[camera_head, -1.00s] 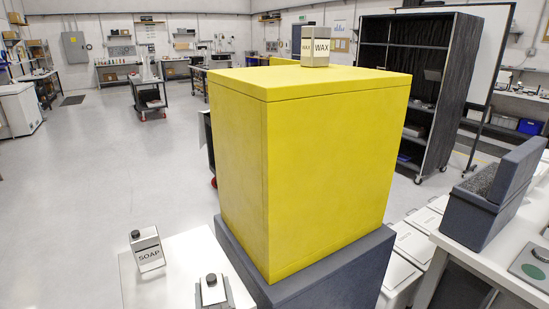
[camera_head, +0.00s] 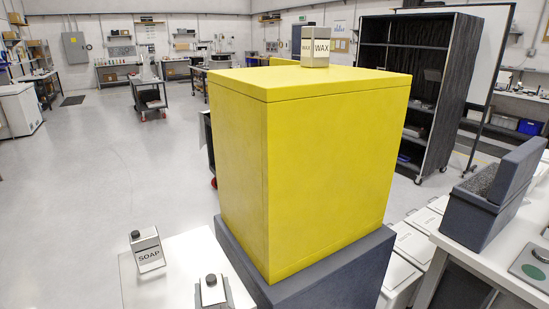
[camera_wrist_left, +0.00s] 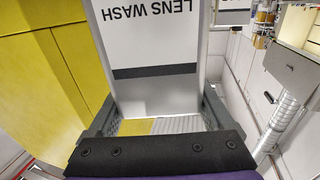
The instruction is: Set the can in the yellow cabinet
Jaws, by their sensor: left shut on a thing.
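The yellow cabinet (camera_head: 320,165) stands on a dark grey base in the head view. The sides that face me are plain and closed, and no opening shows. It also fills the left of the left wrist view (camera_wrist_left: 35,85), beside the held can. My left gripper (camera_wrist_left: 157,112) is shut on a pale silver can (camera_wrist_left: 155,50) with the label LENS WASH, upside down in that picture. Its fingers are on both sides of the can. Neither this can nor my left gripper can be made out in the head view. My right gripper is not in view.
A WAX tin (camera_head: 315,47) stands on the cabinet top. A SOAP container (camera_head: 147,250) and a black-capped container (camera_head: 212,291) are on a white table at lower left. An open dark grey case (camera_head: 493,195) is on the right bench. The floor at left is clear.

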